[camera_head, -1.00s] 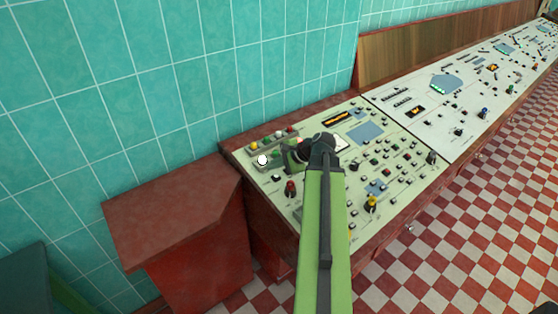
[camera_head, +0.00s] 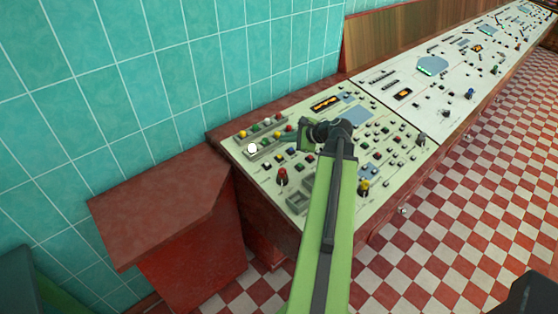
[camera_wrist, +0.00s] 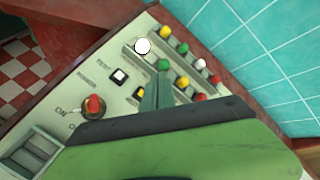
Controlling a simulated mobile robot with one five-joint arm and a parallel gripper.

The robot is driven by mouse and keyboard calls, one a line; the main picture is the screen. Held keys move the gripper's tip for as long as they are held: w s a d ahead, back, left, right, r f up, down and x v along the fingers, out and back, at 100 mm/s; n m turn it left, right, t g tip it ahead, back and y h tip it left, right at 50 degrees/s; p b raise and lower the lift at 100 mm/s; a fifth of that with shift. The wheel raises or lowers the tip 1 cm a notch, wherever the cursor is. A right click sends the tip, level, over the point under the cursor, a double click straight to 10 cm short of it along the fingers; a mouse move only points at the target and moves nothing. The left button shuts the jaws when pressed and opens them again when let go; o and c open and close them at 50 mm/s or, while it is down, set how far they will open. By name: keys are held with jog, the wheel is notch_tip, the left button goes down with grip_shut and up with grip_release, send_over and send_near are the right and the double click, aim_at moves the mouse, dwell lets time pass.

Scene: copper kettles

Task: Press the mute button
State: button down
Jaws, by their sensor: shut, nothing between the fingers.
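A plain white round button (camera_head: 252,148) stands at the near left end of a raised strip of coloured round buttons on the console. It also shows in the wrist view (camera_wrist: 142,46), above the fingertips. I can read no mute label on any button. My gripper (camera_head: 282,138) is shut and empty, reaching left over the coloured buttons. In the wrist view its green fingers (camera_wrist: 157,90) point toward the strip, with the white button a little beyond and left of the tips. I cannot see contact with any button.
The pale console (camera_head: 318,160) carries several other buttons, a red knob (camera_head: 282,176) and a yellow knob (camera_head: 364,187). A teal tiled wall (camera_head: 200,80) rises behind. A red-brown cabinet (camera_head: 160,200) stands at left. Checkered floor (camera_head: 470,200) is open at right.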

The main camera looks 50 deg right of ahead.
aim_at(279, 157)
jog(key=f+b, duration=0.1)
jog(key=f, duration=0.1)
jog(key=f+b, duration=0.2)
jog(key=w+f+b, duration=0.1)
jog(key=f+b, duration=0.1)
jog(key=shift+w+f, duration=0.1)
jog(key=shift+f, duration=0.15)
jog(key=shift+b, duration=0.3)
jog(key=shift+w+f, duration=0.1)
dwell(1.2)
jog(key=shift+f+b, duration=0.35)
jog(key=shift+b, duration=0.05)
jog(key=shift+w+f+b, duration=0.15)
jog(key=shift+f+b, duration=0.2)
dwell(0.5)
jog(key=shift+r, duration=0.15)
jog(key=shift+s+r+p, duration=0.2)
jog(key=shift+r+p, duration=0.45)
jog(key=shift+p, duration=0.15)
